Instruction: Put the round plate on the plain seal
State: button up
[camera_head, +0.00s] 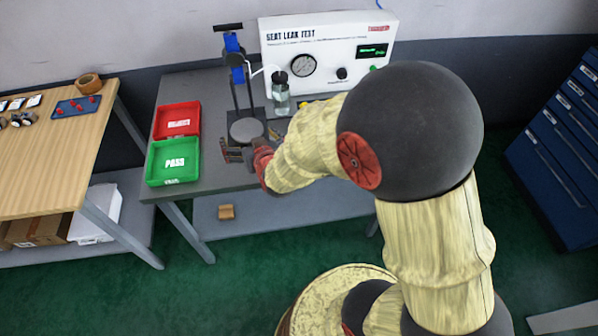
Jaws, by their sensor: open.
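A round grey plate (246,130) lies flat in the test stand, below the blue upright clamp (234,58). My gripper (230,154) is just in front of the plate and to its lower left, over the bench edge by the green tray. Its dark fingers are open and I see nothing between them. I cannot tell whether the gripper touches the stand. I cannot make out the plain seal; it may be hidden under the plate or too small to see.
A red tray (176,109) and a green PASS tray (173,174) sit left of the stand. The seat leak test box (325,52) and a clear jar (281,92) stand behind. A wooden table (50,150) at left holds a blue tray (62,107) and a tape roll (88,84).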

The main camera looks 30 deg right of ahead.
jog(key=s+r+g, duration=0.2)
jog(key=s+r, duration=0.3)
jog(key=s, duration=0.5)
jog(key=s+d+r+g, duration=0.1)
jog(key=s+r+g, duration=0.2)
jog(key=s, duration=0.7)
jog(key=s+d+r+n+g, duration=0.1)
jog(key=s+r+g, duration=0.1)
jog(key=s+r, duration=0.6)
jog(key=shift+s+d, duration=0.25)
jog(key=shift+s, duration=0.7)
